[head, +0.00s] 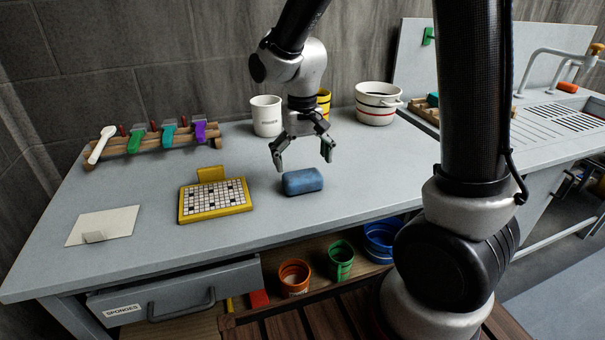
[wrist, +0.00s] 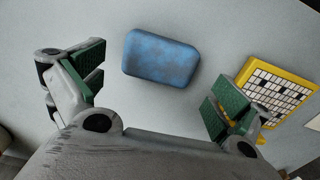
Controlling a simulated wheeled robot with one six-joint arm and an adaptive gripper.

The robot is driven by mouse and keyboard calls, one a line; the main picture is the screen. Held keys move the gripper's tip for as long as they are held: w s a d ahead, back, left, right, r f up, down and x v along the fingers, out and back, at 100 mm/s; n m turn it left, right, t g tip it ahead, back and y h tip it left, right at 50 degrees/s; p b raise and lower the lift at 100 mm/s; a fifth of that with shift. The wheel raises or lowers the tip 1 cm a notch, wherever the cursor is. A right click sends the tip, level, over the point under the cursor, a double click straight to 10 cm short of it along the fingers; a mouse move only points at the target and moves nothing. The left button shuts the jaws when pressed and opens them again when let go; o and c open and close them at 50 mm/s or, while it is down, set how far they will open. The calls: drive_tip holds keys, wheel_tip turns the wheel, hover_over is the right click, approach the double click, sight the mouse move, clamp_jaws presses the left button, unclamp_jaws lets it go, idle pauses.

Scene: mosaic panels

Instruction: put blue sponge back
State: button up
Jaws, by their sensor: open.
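The blue sponge (head: 302,181) lies flat on the grey worktop, near its front edge. In the wrist view the sponge (wrist: 162,57) is ahead of the space between the fingers, with nothing touching it. My gripper (head: 303,160) is open and empty, pointing down above and slightly behind the sponge. Its green finger pads also show in the wrist view (wrist: 158,88). A drawer labelled SPONGES (head: 180,297) is under the left part of the worktop; it seems to stand a little open, and its inside is hidden.
A yellow mosaic panel (head: 183,215) lies left of the sponge, with a white sheet (head: 104,226) farther left. A tool rack (head: 155,146), a white mug (head: 267,116) and a white pot (head: 377,104) stand at the back. Orange (head: 294,278) and green buckets (head: 341,261) sit on the shelf below.

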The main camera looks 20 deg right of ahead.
sight(303, 174)
wheel_tip(303, 174, up, 7)
drive_tip(key=s+d+r+t, duration=0.2)
drive_tip(key=s+d+r, duration=0.2)
drive_tip(key=s+d, duration=0.3)
drive_tip(key=s+d+r+t, duration=0.2)
drive_tip(key=s+d+r, duration=0.2)
drive_tip(key=s+d, duration=0.4)
drive_tip(key=s, duration=0.4)
drive_tip(key=shift+c, duration=0.4)
